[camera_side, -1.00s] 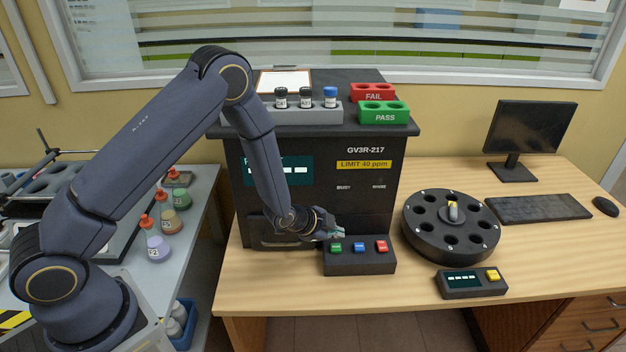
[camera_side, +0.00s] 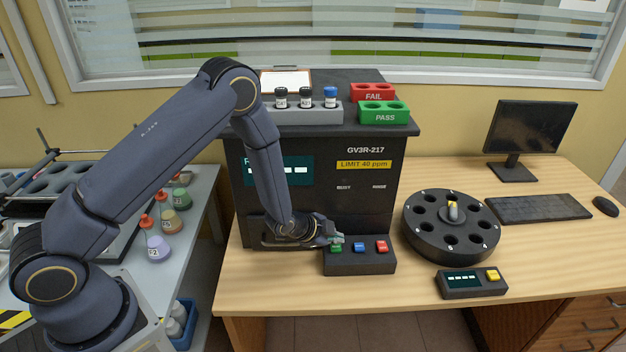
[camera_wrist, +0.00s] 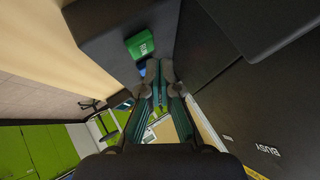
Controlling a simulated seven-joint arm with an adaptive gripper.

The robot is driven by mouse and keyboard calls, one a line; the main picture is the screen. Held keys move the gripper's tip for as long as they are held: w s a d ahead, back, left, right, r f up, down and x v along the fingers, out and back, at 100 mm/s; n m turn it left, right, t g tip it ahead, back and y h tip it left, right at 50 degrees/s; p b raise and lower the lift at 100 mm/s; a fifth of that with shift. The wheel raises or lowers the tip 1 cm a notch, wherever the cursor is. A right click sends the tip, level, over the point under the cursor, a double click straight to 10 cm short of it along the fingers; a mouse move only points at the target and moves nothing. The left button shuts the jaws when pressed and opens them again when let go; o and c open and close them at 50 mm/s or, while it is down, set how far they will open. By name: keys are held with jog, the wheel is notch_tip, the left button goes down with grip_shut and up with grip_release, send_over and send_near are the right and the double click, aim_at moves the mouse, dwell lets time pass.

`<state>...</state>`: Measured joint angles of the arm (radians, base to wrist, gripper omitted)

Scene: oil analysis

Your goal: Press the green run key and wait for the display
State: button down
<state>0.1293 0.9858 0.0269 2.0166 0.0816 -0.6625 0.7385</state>
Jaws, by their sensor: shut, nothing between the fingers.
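The green key (camera_side: 336,249) is the leftmost of three keys on a dark key box (camera_side: 360,267) in front of the analyser (camera_side: 320,205). It also shows in the wrist view (camera_wrist: 140,45), just beyond my fingertips. My gripper (camera_side: 338,240) is shut and empty, its tips right at the top of the green key. I cannot tell whether they touch it. In the wrist view my fingertips (camera_wrist: 158,70) partly hide the blue key (camera_wrist: 150,68). The analyser's display (camera_side: 297,170) shows white dashes; my arm covers part of it.
A blue key (camera_side: 359,247) and a red key (camera_side: 382,246) sit to the right. A black carousel (camera_side: 450,245) and a small box with a yellow key (camera_side: 472,284) stand further right. A vial rack (camera_side: 300,113) and FAIL and PASS holders (camera_side: 384,115) are on top of the analyser.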

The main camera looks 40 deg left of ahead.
aim_at(334, 248)
jog(key=shift+f, duration=0.1)
dwell(0.7)
jog(key=shift+f, duration=0.35)
jog(key=shift+f, duration=0.5)
dwell(0.9)
jog(key=shift+r, duration=0.95)
jog(key=shift+r, duration=2.5)
